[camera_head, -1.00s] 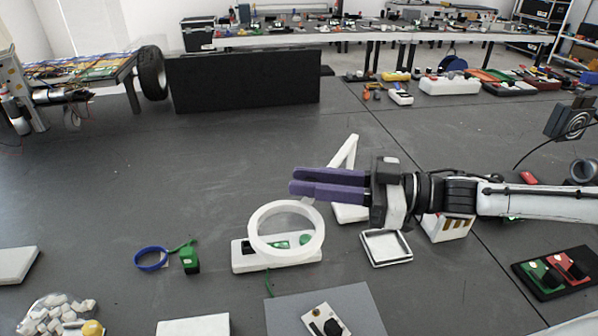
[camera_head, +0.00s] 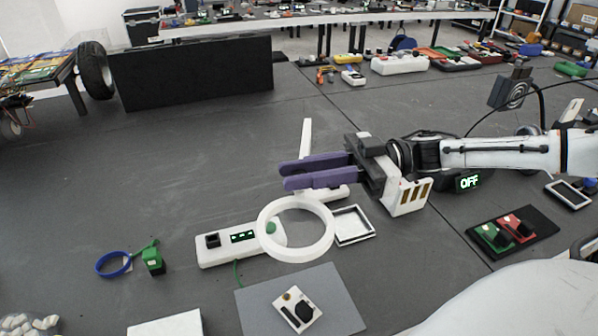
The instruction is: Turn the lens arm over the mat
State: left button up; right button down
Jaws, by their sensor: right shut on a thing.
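The lens arm is a white post (camera_head: 306,140) with a white ring lens (camera_head: 297,256) at its near end. The ring hangs over the right end of a white panel (camera_head: 215,254) and the table beside it, just behind the grey mat (camera_head: 258,312). A small white board with a black knob (camera_head: 299,311) lies on the mat. My right gripper (camera_head: 284,176) reaches in from the right, its purple fingers shut on the lens arm just behind the ring; they hide the grip point. My left gripper is not in view.
A white open tray (camera_head: 368,238) lies right of the ring. A blue ring (camera_head: 98,265) and green block (camera_head: 153,262) lie left. A white block (camera_head: 168,325) is near the front edge.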

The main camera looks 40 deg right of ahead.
jog(key=c, duration=1.5)
grip_release()
jog(key=shift+s+d, duration=0.1)
jog(key=shift+c, duration=0.2)
jog(key=v, duration=1)
jog(key=shift+b, duration=0.35)
jog(key=shift+s+d, duration=0.1)
jog(key=shift+s, duration=0.05)
